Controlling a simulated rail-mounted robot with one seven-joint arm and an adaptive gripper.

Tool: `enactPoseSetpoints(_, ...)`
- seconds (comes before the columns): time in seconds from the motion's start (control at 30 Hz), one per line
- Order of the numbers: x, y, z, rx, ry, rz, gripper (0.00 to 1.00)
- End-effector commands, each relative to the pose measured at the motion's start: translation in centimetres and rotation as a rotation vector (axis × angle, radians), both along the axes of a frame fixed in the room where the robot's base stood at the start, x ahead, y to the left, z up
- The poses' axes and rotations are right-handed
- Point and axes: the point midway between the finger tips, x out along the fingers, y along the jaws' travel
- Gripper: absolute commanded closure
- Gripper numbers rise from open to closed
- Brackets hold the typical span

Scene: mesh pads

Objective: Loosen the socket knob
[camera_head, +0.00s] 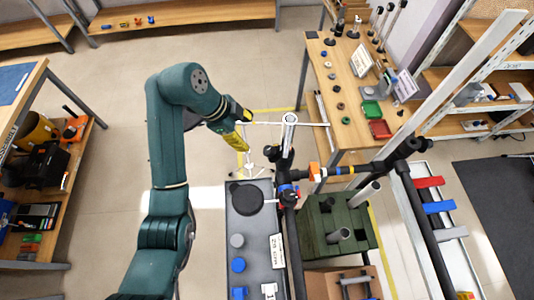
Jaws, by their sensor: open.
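My gripper (246,129), at the end of my teal arm, has black and yellow parts and is open. It is in the air left of the upright grey tube (289,119). Nothing shows between its fingers. A dark clamp-like joint (287,191) with small red and blue parts sits lower on the black post. An orange fitting (314,172) is on the horizontal black bar to its right. I cannot tell which of these small parts is the socket knob. My gripper is apart from both.
A grey bench (262,226) holds a black disc (246,199) and blue and grey round pieces. A dark green box (337,227) with grey tubes stands to its right. A wooden table (345,88) with trays stands behind. A thin rod (305,124) crosses near the tube.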

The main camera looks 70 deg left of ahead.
Motion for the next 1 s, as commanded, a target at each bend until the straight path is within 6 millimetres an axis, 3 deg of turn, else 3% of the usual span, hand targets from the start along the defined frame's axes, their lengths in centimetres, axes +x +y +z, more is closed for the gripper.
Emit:
enactPoseSetpoints(0.03,0.5,0.0,-1.5,0.001,0.0,-0.003,0.29)
enactPoseSetpoints(0.6,5.7,-0.1,-12.5,0.001,0.001,0.001,0.29)
enactPoseSetpoints(0.77,6.4,-0.1,-13.8,0.003,0.0,0.001,0.29)
enactPoseSetpoints(1.0,6.4,-0.1,-14.0,0.005,0.0,0.002,0.29)
